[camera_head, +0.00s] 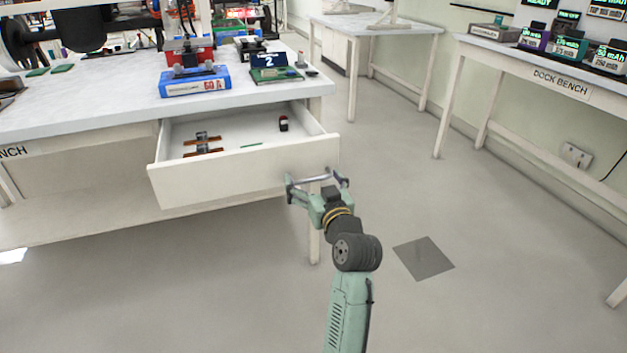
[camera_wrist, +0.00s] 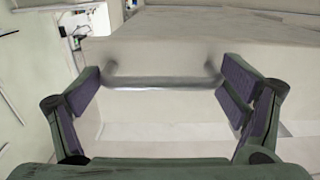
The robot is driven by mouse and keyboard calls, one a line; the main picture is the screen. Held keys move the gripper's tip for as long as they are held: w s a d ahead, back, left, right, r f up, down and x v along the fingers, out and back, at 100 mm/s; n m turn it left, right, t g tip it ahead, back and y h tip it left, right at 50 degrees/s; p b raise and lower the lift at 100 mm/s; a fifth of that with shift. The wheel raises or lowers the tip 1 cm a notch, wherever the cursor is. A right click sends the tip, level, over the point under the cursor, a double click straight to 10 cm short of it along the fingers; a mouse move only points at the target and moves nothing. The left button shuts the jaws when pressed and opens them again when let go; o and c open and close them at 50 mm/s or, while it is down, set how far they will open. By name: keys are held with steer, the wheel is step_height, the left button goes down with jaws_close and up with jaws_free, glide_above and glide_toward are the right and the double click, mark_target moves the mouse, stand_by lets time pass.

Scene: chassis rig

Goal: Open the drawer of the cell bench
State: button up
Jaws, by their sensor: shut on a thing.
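The white drawer (camera_head: 232,172) of the bench at the left is pulled well out in the head view, and its inside shows. My gripper (camera_head: 318,186) is at the right end of the drawer front, at the metal bar handle (camera_head: 312,180). In the wrist view the handle (camera_wrist: 160,83) runs across between the two purple-padded fingers of my gripper (camera_wrist: 168,100). The fingers stand wide apart, one near each end of the handle, and the jaws are shut on it. The drawer front (camera_wrist: 155,50) fills the area behind the handle.
The bench top (camera_head: 110,103) carries a blue battery pack (camera_head: 195,84) and a green board (camera_head: 277,75). The dock bench (camera_head: 520,72) stands at the right. The floor (camera_head: 480,220) between is open.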

steer(key=shift+d, duration=0.1)
steer(key=o, duration=1.4)
steer(key=shift+f, duration=0.1)
steer(key=shift+o, duration=0.2)
step_height(320, 180, up, 10)
steer(key=shift+d+r, duration=0.1)
